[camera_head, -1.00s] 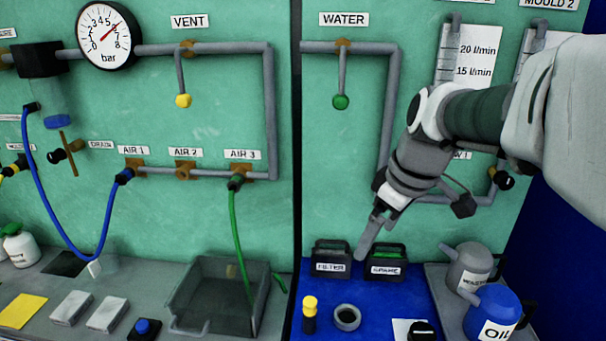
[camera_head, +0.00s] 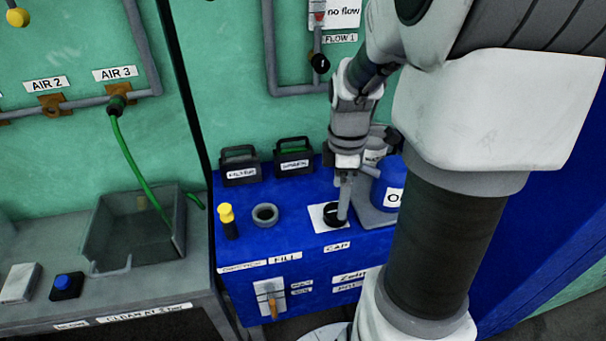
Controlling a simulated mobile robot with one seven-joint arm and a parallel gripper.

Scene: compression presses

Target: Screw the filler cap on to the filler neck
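The filler cap (camera_head: 331,217) is black and round and sits on a white card (camera_head: 316,211) above the CAP label. The filler neck (camera_head: 265,215) is a grey open ring on the blue top, left of the cap, behind the FILL label. Nothing is on the neck. My gripper (camera_head: 343,217) points down at the right side of the cap, with its fingertips over or beside it. I see the fingers edge-on, so the gap between them and any contact with the cap are hidden.
A yellow-topped dipstick (camera_head: 228,222) stands left of the neck. The FILTER box (camera_head: 240,173) and a spare box (camera_head: 293,164) stand behind. A blue OIL can (camera_head: 386,190) stands close to the right of my gripper. The blue top between neck and card is clear.

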